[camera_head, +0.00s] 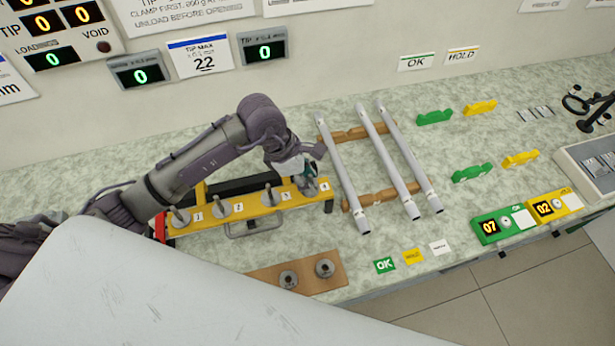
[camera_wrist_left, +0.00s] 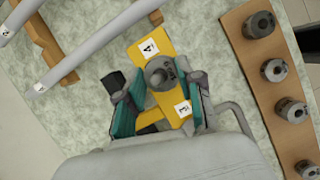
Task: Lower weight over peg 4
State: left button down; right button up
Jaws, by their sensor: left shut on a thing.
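A yellow rack (camera_head: 245,211) carries a row of grey upright pegs with numbered labels, and peg 4's label (camera_head: 324,187) is at its right end. My left gripper (camera_head: 307,178) is over that right end, its fingers pointing down. In the left wrist view, the left gripper (camera_wrist_left: 160,98) has teal pads on either side of a grey round weight (camera_wrist_left: 160,73) and is shut on it. The weight is over the yellow rack between labels 4 and 3. It hides peg 4, so I cannot tell whether it is around the peg. My right gripper is not in view.
Three long grey rods (camera_head: 385,160) lie on wooden supports (camera_head: 385,198) just right of the rack. A brown board (camera_head: 262,279) with grey weights (camera_head: 325,268) lies in front. Green stands (camera_head: 434,117) and yellow stands (camera_head: 480,108) are farther right.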

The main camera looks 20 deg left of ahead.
pick_arm(q)
jog(key=shift+f, duration=0.25)
jog(key=c, duration=0.7)
grip_release()
jog(key=shift+o, duration=0.2)
jog(key=v, duration=1.2)
jog(key=shift+s, duration=0.1)
